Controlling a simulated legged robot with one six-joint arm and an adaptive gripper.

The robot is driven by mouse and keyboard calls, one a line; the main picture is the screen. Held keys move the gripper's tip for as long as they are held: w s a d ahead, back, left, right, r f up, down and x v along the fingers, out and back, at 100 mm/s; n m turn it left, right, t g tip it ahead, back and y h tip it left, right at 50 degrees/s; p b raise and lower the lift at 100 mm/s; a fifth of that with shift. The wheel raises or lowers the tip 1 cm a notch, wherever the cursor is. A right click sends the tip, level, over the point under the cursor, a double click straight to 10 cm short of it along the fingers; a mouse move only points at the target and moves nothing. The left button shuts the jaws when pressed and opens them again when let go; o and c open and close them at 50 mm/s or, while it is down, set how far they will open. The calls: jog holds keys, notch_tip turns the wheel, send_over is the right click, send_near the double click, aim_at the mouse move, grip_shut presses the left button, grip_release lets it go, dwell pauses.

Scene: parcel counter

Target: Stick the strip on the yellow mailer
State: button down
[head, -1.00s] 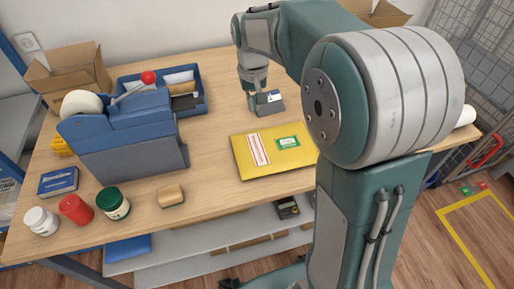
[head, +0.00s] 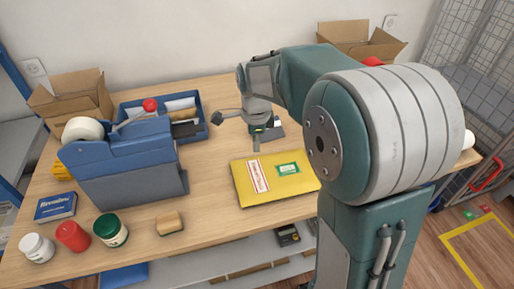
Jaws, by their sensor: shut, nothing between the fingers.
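The yellow mailer (head: 290,190) lies flat on the wooden counter near its front edge, partly hidden on the right by my arm. A white strip with red print and edges (head: 257,176) lies on the mailer's left part, slanting slightly. A green and white label (head: 289,168) is to its right on the mailer. My gripper (head: 256,147) points down just behind the mailer's upper left edge, shut and empty, apart from the strip. A small dark grey object (head: 276,134) with a pale top sits behind it, partly covered by the gripper.
A large blue dispenser (head: 120,155) with a white roll stands left, before a blue bin (head: 203,113). Several jars, including a red one (head: 72,236), a blue box (head: 55,207) and a tan block (head: 170,222) line the front left. Open cartons stand behind. Counter between dispenser and mailer is clear.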

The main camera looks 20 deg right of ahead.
aim_at(257, 175)
jog(key=shift+s+f+m, duration=0.15)
jog(key=shift+f+m, duration=1.65)
jog(key=shift+f, duration=0.25)
jog(key=shift+s+f+m, duration=0.15)
jog(key=shift+f+m, duration=1.65)
jog(key=shift+f, duration=0.25)
jog(key=shift+f, duration=0.95)
jog(key=shift+r, duration=4)
jog(key=shift+r, duration=0.1)
